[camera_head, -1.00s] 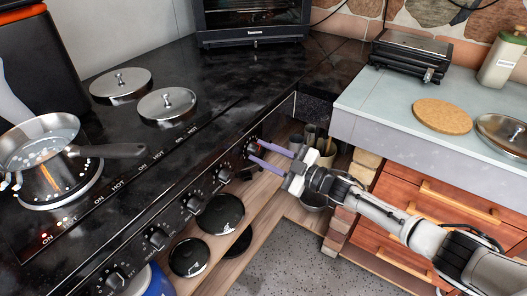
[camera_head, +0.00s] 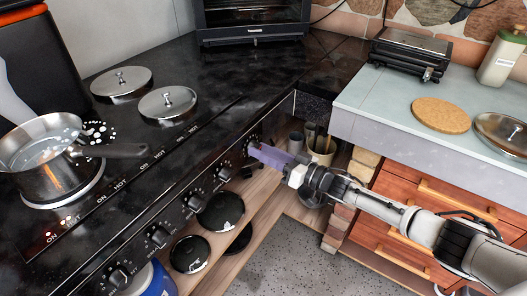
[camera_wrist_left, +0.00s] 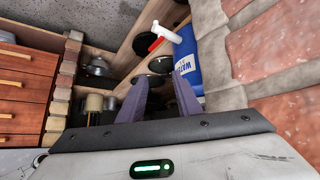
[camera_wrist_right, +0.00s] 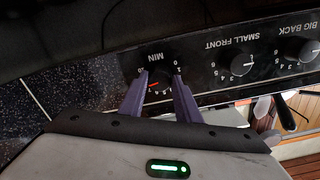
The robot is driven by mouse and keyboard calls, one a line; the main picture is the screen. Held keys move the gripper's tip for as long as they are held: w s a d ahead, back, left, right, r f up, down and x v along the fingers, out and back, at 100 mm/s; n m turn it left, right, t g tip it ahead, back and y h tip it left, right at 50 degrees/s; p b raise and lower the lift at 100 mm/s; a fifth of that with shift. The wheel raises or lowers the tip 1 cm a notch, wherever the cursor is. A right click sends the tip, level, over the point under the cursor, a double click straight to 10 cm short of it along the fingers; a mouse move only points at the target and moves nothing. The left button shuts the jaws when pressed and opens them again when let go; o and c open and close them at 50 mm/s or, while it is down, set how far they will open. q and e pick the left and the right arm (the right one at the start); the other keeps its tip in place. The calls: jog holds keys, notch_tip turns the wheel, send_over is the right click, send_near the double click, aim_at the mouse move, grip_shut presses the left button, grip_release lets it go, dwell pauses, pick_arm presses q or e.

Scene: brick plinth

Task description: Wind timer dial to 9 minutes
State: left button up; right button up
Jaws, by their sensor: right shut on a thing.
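The timer dial (camera_wrist_right: 156,84) is a black knob marked MIN at the end of the stove's front panel, with a red mark visible. It is between the purple fingers of my right gripper (camera_wrist_right: 160,78), which is shut on it. In the head view my right gripper (camera_head: 256,150) reaches the panel's far end, its fingers hiding most of the dial. The dial's exact reading is too small and partly covered to tell. My left gripper (camera_wrist_left: 162,92) shows only in its own wrist view, fingers apart and empty.
More knobs, including SMALL FRONT (camera_wrist_right: 242,64) and BIG BACK (camera_wrist_right: 308,50), line the same panel. A steel pan (camera_head: 45,150) sits on the black stove. Lidded pots (camera_head: 220,211) and a utensil pot (camera_head: 321,148) stand below. A blue water container (camera_wrist_left: 187,65) is near my left gripper.

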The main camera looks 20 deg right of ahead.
jog(key=shift+m, duration=1.6)
jog(key=o, duration=1.1)
jog(key=shift+c, duration=0.2)
jog(key=v, duration=1)
jog(key=shift+s+d, duration=0.1)
